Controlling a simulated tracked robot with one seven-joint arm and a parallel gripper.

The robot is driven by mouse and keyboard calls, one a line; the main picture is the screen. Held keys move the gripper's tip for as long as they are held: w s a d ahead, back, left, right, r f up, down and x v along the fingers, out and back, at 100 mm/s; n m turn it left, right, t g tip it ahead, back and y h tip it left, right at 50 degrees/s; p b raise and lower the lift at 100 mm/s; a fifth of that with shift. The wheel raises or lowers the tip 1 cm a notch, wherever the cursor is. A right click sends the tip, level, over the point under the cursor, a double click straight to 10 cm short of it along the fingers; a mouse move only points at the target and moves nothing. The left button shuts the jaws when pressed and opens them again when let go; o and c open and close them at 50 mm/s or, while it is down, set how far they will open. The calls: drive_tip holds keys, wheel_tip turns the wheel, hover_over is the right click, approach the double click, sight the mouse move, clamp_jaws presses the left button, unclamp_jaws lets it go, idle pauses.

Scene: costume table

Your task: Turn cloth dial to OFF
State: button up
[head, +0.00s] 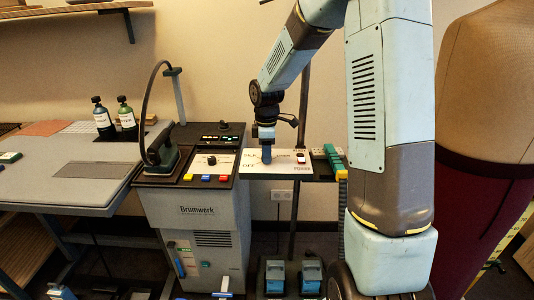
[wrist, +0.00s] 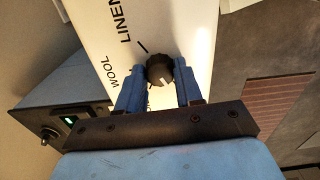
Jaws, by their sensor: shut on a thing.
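The cloth dial (wrist: 157,69) is a round black knob on a white panel (wrist: 90,20). Its white pointer mark points toward the bottom of the wrist view, slightly right, away from the printed LINEN and WOOL. My gripper (wrist: 159,77) has its blue fingers on either side of the dial, shut on it. In the head view my gripper (head: 267,153) reaches down onto the panel (head: 250,172) and hides the dial. The word OFF shows at the panel's lower left there. OFF is not visible in the wrist view.
A red-and-white POWER switch (head: 301,159) sits at the panel's right. Left of it stands the grey Brumwerk station (head: 195,215) with an iron (head: 163,150) and another black knob (head: 211,160). Two bottles (head: 113,120) stand on the table further left. A dress form (head: 487,100) stands at right.

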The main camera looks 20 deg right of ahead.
idle(0.3)
drive_tip(key=o, duration=1)
drive_tip(key=shift+r, duration=0.1)
wheel_tip(320, 180, up, 14)
drive_tip(key=shift+f, duration=0.25)
drive_tip(key=s+d+r+m+t, duration=0.1)
drive_tip(key=s+m, duration=0.4)
drive_tip(key=s, duration=0.5)
drive_tip(key=s+d+r+m+t, duration=0.1)
drive_tip(key=s+r+m, duration=0.3)
drive_tip(key=s, duration=0.6)
drive_tip(key=s+d+r+m+t, duration=0.2)
drive_tip(key=s+m, duration=0.4)
drive_tip(key=s, duration=0.4)
drive_tip(key=shift+r+t, duration=0.2)
drive_tip(key=shift+t, duration=0.6)
